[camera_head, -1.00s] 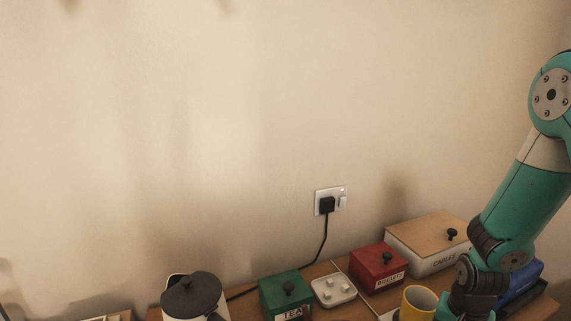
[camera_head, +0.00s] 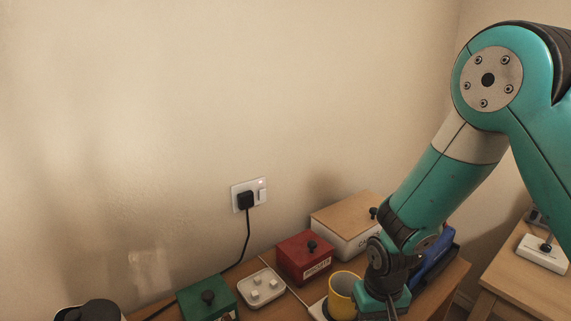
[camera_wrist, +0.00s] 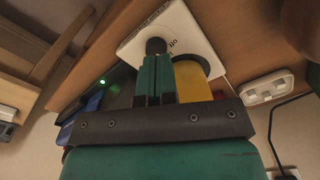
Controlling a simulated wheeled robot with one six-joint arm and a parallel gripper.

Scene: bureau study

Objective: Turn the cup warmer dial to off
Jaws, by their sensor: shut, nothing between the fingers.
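The cup warmer is a white plate (camera_wrist: 130,46) with a dark round hot spot and a dark dial (camera_wrist: 155,46), seen in the wrist view. The word "off" is printed beside the dial. A yellow mug (camera_wrist: 192,85) stands on the hot spot; it also shows in the head view (camera_head: 342,291), with a white edge of the warmer (camera_head: 317,309) at its left. My gripper (camera_wrist: 156,60) is shut and empty, its green fingertips at the dial; I cannot tell whether they touch it. The dial's pointer is not readable. In the head view my arm hides the dial.
A blue object (camera_head: 436,258) is right of my wrist. A second table (camera_head: 525,285) holds a white device.

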